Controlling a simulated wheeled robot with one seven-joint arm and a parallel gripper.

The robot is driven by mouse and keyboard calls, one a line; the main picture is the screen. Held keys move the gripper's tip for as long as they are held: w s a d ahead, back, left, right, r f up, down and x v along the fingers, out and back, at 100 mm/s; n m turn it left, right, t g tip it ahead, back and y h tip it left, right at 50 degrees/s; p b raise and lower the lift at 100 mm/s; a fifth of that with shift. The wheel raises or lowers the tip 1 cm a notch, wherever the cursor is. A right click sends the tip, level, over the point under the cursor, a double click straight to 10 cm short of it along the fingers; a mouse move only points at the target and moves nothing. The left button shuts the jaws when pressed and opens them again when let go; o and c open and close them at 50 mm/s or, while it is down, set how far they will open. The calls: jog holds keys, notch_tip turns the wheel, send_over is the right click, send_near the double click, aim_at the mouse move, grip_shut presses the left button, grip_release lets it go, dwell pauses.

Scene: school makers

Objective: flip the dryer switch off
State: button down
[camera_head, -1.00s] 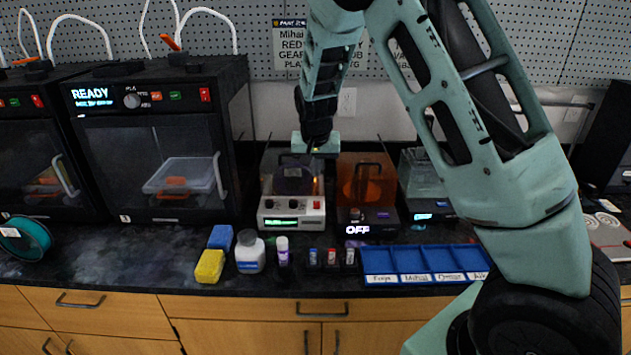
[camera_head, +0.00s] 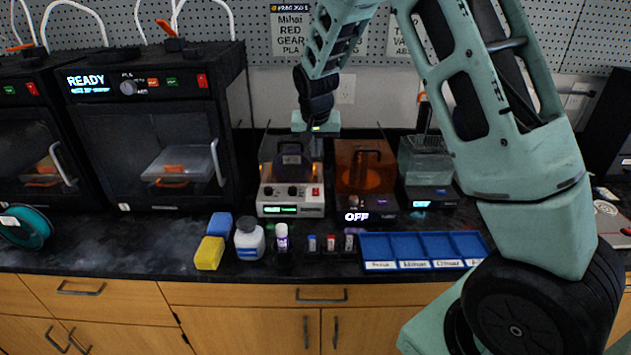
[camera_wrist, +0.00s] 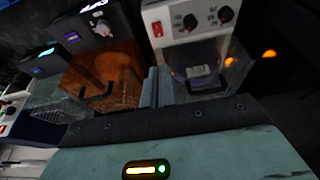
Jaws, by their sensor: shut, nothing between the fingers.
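The dryer is a white-fronted box (camera_head: 290,202) with a clear chamber behind, two dark knobs and a lit green display, at the middle back of the counter. Its red switch (camera_head: 315,192) is at the right of the front panel; whether it is on or off is too small to tell. In the wrist view the dryer (camera_wrist: 180,12) appears upside down at the top, with the red switch (camera_wrist: 157,29) ahead of the fingertips. My gripper (camera_wrist: 157,86) is shut and empty, apart from the switch. In the head view my gripper (camera_head: 316,124) hangs over the dryer's chamber, its fingers not clearly visible.
An orange-covered machine (camera_head: 365,170) reading OFF stands just right of the dryer, with a clear-tank machine (camera_head: 427,165) beyond. A black printer (camera_head: 150,130) is at left. Bottles, small vials and a blue divided tray (camera_head: 425,246) line the counter front.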

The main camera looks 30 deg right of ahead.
aim_at(316, 190)
jog(key=p+x, duration=0.1)
jog(key=x, duration=0.3)
jog(key=p+x, duration=0.1)
jog(key=x, duration=0.3)
jog(key=p+x, duration=0.1)
jog(key=x, duration=0.3)
jog(key=shift+s+a+f, duration=0.15)
jog(key=shift+f, duration=0.9)
jog(key=shift+f, duration=0.1)
jog(key=shift+f+b, duration=0.3)
jog(key=shift+b, duration=0.15)
jog(key=shift+r, duration=0.2)
